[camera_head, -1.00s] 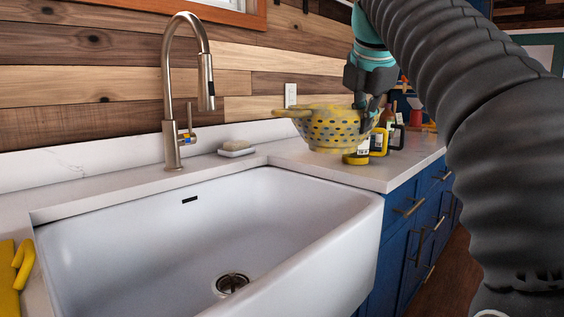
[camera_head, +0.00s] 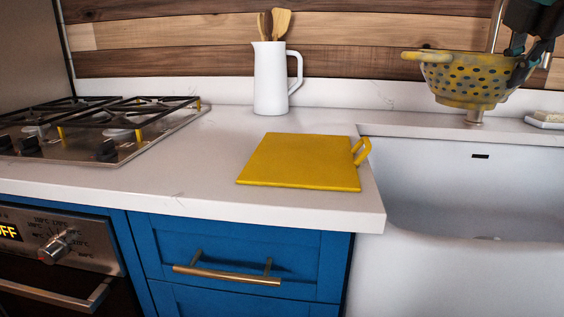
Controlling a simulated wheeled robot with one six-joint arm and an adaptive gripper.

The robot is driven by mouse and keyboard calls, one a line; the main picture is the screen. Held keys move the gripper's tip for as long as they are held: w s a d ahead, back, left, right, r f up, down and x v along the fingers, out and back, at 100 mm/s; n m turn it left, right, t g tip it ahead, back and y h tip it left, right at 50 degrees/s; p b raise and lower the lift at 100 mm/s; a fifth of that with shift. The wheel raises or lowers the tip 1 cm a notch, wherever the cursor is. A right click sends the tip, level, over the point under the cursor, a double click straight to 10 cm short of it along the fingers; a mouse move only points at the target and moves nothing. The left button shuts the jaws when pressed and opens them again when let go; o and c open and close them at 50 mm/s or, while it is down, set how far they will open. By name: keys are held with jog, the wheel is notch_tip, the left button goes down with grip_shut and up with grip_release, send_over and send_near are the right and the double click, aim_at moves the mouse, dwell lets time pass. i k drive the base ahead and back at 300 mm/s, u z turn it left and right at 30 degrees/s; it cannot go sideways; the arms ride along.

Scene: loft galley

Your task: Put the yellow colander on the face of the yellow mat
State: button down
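The yellow colander (camera_head: 465,80) has dark holes and a handle pointing left. It hangs in the air at the upper right, above the back of the sink. My gripper (camera_head: 522,66) is at its right rim and appears shut on it; the fingertips are partly hidden by the colander. The colander looks about upright. The yellow mat (camera_head: 300,161) lies flat on the white counter left of the sink, with a loop at its right edge. Its face is bare.
A white pitcher (camera_head: 271,78) with wooden utensils stands behind the mat. A gas hob (camera_head: 95,130) is at the left. Counter between hob and mat is clear.

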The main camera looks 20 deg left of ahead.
aim_at(295, 156)
jog(key=u, duration=1)
jog(key=k, duration=0.35)
jog(key=z, duration=0.35)
jog(key=i, duration=0.25)
